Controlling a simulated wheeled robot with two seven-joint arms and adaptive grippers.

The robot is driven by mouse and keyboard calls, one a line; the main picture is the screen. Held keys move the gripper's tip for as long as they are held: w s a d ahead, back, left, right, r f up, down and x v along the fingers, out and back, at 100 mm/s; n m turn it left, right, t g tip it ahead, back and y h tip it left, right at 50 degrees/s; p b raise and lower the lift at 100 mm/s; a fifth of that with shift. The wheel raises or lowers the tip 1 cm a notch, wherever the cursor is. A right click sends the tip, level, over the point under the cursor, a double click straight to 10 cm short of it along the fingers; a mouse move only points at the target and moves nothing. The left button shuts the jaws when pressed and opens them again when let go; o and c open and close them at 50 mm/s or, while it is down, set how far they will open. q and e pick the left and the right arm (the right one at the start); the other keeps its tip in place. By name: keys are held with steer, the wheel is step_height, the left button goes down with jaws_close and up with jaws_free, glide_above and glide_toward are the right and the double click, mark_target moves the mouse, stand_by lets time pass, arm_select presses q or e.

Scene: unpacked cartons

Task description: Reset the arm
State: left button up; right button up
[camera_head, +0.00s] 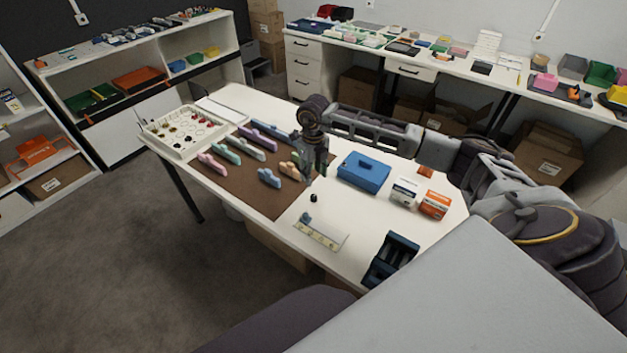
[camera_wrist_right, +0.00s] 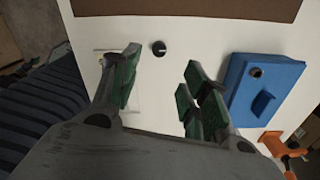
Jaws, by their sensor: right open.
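My right arm (camera_head: 370,128) reaches in from the right over the white table (camera_head: 345,215). My right gripper (camera_head: 316,178) points down above the table, between the brown mat (camera_head: 245,190) and the blue box (camera_head: 363,170). In the right wrist view the gripper (camera_wrist_right: 160,85) has its fingers spread apart with nothing between them. A small black round object (camera_head: 313,198) lies on the table close to the gripper; it also shows in the right wrist view (camera_wrist_right: 158,48), beyond the fingertips. My left gripper does not show.
Several coloured handled pieces lie on the mat. A tray of small parts (camera_head: 185,131) is at the far left. White (camera_head: 404,191) and orange (camera_head: 435,204) boxes, a dark holder (camera_head: 392,260) and a clear plate (camera_head: 320,232) also stand or lie on the table.

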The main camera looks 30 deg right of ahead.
steer(key=shift+r, duration=0.6)
steer(key=shift+f, duration=0.1)
